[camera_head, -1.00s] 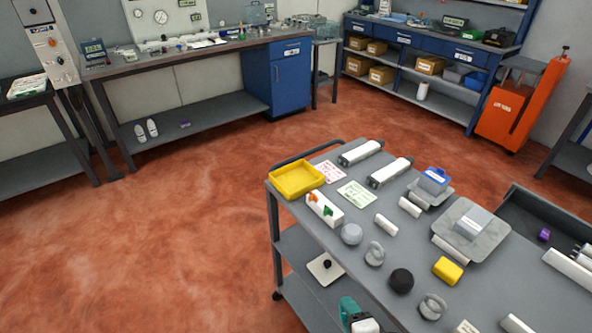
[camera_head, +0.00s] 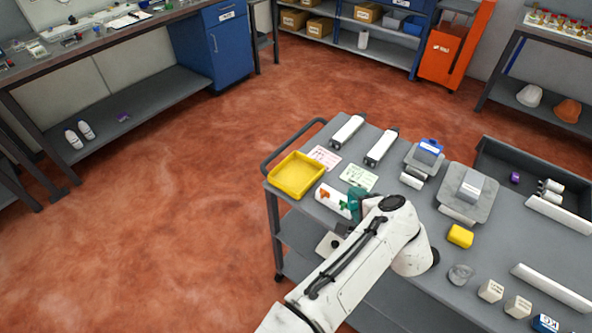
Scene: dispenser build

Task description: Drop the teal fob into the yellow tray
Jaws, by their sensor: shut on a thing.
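The yellow tray (camera_head: 296,194) lies at the near left corner of the cart's top and looks empty. A white holder (camera_head: 333,202) stands just right of it, with an orange fob (camera_head: 324,194) and a green-teal fob (camera_head: 345,205) at it. My gripper (camera_head: 350,207) is at the holder's right end, pointing down, shut on the green-teal fob. My arm hides part of the gripper and the fingertips are hard to make out. I cannot tell whether the fob is still seated in the holder.
Pink (camera_head: 324,156) and green-white cards (camera_head: 359,177) lie behind the holder. A cart handle (camera_head: 290,148) runs past the tray. Floor is open to the left.

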